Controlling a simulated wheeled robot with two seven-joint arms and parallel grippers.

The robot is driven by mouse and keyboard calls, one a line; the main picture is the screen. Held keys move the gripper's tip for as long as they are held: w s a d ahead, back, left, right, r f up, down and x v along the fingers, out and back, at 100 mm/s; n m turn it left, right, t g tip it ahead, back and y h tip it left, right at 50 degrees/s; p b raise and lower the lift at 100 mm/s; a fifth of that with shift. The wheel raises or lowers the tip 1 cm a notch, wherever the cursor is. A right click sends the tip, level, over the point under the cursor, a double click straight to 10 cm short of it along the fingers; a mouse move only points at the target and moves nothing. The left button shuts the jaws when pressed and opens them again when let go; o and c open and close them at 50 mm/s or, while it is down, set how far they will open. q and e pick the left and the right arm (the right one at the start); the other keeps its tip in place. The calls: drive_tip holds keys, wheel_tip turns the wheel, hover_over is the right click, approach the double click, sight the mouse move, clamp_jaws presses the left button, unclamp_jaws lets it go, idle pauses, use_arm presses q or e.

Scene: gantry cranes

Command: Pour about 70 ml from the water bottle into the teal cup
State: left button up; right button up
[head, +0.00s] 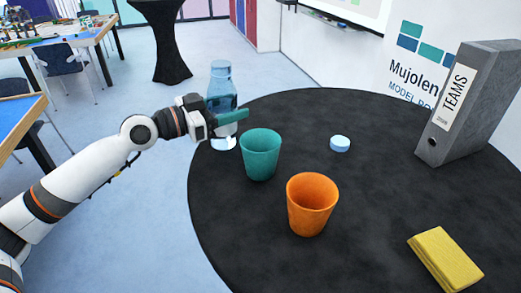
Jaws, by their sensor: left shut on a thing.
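The water bottle (221,78) is clear and blue-tinted, and it is upright at the far left edge of the round black table. My left gripper (232,117) is shut on the bottle's middle, its teal finger hiding part of it. I cannot tell whether the bottle's base touches the table. The teal cup (261,156) stands upright just right of and nearer than the bottle, apart from it. How much is in the cup cannot be seen. My right gripper is not in view.
An orange cup (311,207) stands close to the teal cup, nearer and to the right. A small light-blue disc (340,144), a grey binder (470,105) and a yellow cloth (445,259) are on the black table (385,190). The table's middle right is clear.

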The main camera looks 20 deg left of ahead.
use_arm(q)
drive_tip(key=shift+n, duration=0.5)
drive_tip(key=shift+d+r, duration=0.1)
idle(2.4)
